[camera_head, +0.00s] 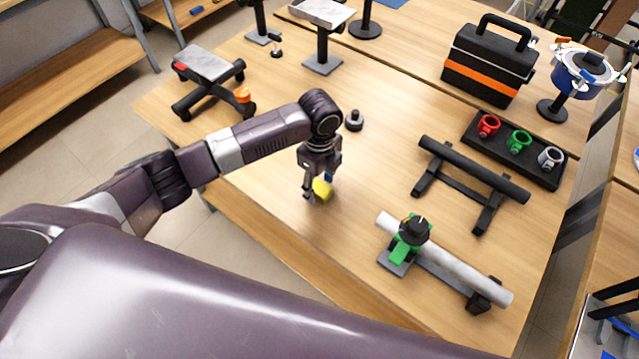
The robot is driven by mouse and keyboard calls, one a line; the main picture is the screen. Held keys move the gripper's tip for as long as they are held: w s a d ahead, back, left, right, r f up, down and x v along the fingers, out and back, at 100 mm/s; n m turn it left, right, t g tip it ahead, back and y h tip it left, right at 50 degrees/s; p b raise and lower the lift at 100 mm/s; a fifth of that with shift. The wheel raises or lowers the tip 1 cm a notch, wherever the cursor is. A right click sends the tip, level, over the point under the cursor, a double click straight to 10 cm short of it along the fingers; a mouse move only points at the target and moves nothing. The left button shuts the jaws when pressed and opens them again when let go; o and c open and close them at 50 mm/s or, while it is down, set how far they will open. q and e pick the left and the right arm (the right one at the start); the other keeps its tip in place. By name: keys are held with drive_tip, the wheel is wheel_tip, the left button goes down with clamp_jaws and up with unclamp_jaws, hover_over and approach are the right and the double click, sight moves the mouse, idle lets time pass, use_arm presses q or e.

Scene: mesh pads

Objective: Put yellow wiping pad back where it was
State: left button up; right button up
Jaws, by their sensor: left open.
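The yellow wiping pad (323,190) is a small block at the front part of the wooden table, right at the fingertips of my left gripper (317,192). The left gripper points down and is open. The pad shows beside and partly between the fingers; whether they touch it I cannot tell. A small blue patch shows just above the pad, too small to identify. My right gripper is not in view.
To the right stand a clamped grey pipe (460,274) with a green clamp (402,253), a black bar stand (473,168), a rack (540,165) of coloured rings and a black toolbox (490,62). A small black knob (354,121) stands behind the gripper. Table around the pad is clear.

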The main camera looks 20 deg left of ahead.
sight(319, 188)
use_arm(q)
wheel_tip(319, 188, up, 12)
drive_tip(key=b, duration=0.1)
drive_tip(key=shift+r, duration=0.2)
idle(0.5)
